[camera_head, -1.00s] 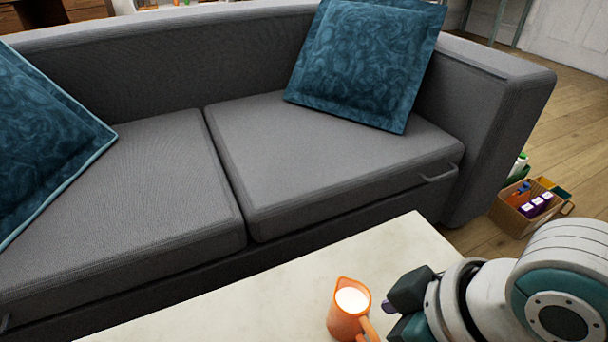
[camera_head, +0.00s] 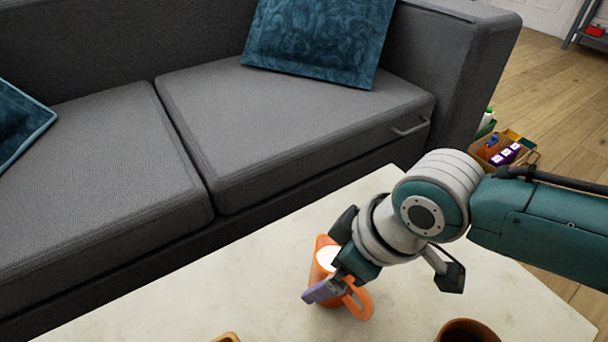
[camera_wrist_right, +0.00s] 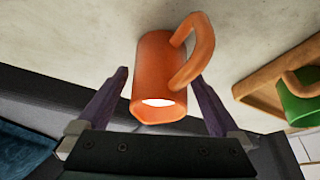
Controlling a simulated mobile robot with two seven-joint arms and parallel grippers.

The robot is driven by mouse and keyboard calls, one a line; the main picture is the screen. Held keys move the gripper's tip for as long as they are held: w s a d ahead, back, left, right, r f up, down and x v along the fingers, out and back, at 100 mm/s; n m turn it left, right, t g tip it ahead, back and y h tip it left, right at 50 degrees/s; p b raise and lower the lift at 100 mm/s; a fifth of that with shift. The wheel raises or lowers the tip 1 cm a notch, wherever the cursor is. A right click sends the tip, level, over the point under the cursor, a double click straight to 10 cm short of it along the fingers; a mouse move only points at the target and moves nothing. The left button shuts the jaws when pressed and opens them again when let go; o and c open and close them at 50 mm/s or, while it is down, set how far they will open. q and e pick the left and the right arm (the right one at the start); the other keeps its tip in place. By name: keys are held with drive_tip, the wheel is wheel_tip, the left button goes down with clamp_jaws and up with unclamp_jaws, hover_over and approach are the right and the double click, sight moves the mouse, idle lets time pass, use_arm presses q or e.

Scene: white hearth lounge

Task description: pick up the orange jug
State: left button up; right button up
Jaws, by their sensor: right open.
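The orange jug (camera_head: 316,272) stands upright on the pale table, with something white inside and its handle toward the lower right. My right gripper (camera_head: 324,266) is at the jug, its near purple finger in front of the jug's body and partly hiding it. In the right wrist view the jug (camera_wrist_right: 158,85) shows between the two spread fingers (camera_wrist_right: 159,77), its handle at the upper right. The right gripper is open; I cannot tell if either finger touches the jug. My left gripper is not in view.
The pale table (camera_head: 190,305) has clear room left of the jug. A brown round vessel (camera_head: 468,332) and a wooden edge (camera_head: 226,338) show at the front. A green cup (camera_wrist_right: 300,105) shows in the wrist view. A grey sofa (camera_head: 290,130) stands behind; a basket (camera_head: 505,160) is on the floor.

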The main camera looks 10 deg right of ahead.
drive_tip(key=shift+c, duration=0.2)
clamp_jaws()
idle(0.6)
